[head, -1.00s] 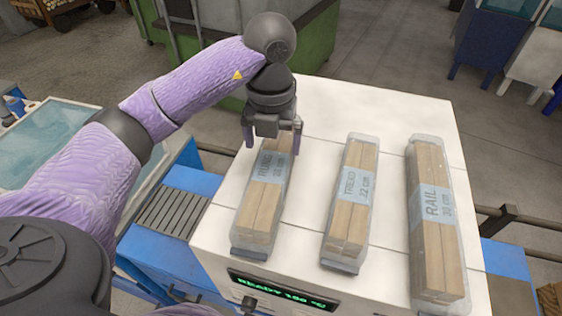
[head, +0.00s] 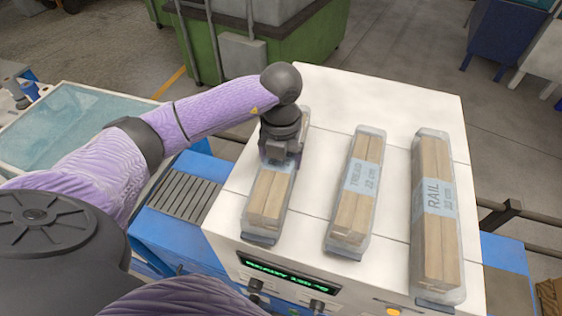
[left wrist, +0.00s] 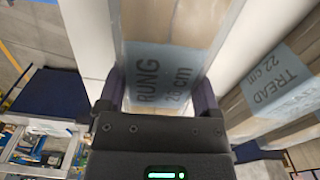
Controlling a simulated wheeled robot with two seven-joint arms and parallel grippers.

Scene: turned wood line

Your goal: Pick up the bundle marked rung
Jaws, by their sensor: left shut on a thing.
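The bundle marked RUNG (head: 267,197) is wooden bars in a clear wrap with a pale blue label. It lies on the left of the white machine top, its near end by a dark block. My left gripper (head: 279,158) is over its middle and hides the label in the head view. In the left wrist view the RUNG label (left wrist: 160,72) sits between the two fingers, which are shut on the bundle's sides. I cannot tell whether the bundle is clear of the surface. My right gripper is not in view.
The TREAD bundle (head: 354,190) lies to the right, and the RAIL bundle (head: 434,215) farther right. The white top (head: 400,97) is bare behind them. A lit display and knobs are on its front. A blue roller conveyor (head: 176,208) stands at the left.

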